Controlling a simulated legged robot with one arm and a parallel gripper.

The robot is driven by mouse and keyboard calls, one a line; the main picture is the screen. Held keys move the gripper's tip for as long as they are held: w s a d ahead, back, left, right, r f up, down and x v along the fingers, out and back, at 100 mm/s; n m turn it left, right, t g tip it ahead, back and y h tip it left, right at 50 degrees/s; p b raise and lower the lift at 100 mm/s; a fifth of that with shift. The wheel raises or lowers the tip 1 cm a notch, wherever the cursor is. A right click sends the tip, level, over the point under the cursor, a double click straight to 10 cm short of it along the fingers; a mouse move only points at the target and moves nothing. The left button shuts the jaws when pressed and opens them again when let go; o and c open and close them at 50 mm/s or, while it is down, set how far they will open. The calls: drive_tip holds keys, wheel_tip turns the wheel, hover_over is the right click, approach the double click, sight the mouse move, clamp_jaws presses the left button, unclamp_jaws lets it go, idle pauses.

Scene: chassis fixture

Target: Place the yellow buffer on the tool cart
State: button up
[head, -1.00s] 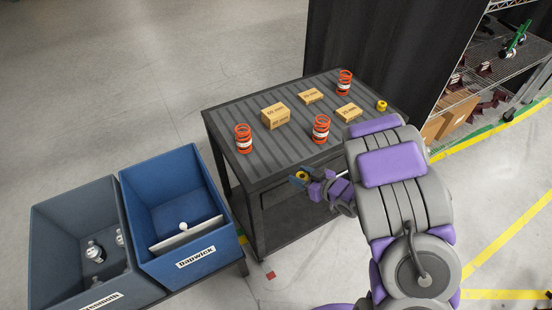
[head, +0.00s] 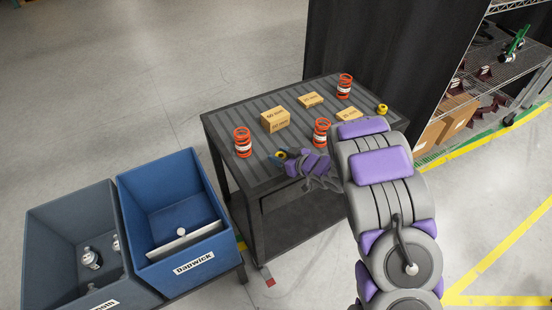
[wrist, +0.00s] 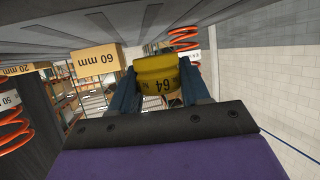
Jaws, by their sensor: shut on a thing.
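My gripper (head: 280,155) is shut on a yellow buffer (wrist: 157,77). In the wrist view the buffer sits between the two blue fingers, with black number markings on its side. In the head view the held buffer (head: 282,156) is small and partly covered by the fingers, over the front part of the tool cart (head: 225,135). I cannot tell whether it touches the cart top. A second yellow buffer (head: 382,109) stands at the cart's right corner.
Orange springs (head: 242,143), (head: 321,132) and (head: 344,86) stand on the cart. Cardboard boxes (head: 275,118), (head: 310,100) and (head: 348,115) are among them. Blue (head: 170,180) and grey (head: 60,210) bins stand left. A wire shelf (head: 500,60) is at right.

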drive_tip(key=shift+w+a, duration=0.45)
drive_tip(key=shift+w, duration=0.25)
drive_tip(key=f, duration=0.1)
drive_tip(key=w+f, duration=0.1)
drive_tip(key=shift+a+f+b, duration=0.35)
drive_tip(key=shift+a+b, duration=0.05)
drive_tip(key=shift+w+f, duration=0.1)
drive_tip(key=shift+f, duration=0.2)
drive_tip(key=shift+f, duration=0.2)
drive_tip(key=o, duration=1)
drive_tip(key=shift+o, duration=0.2)
drive_tip(key=shift+f+b, duration=0.1)
drive_tip(key=shift+b, duration=0.65)
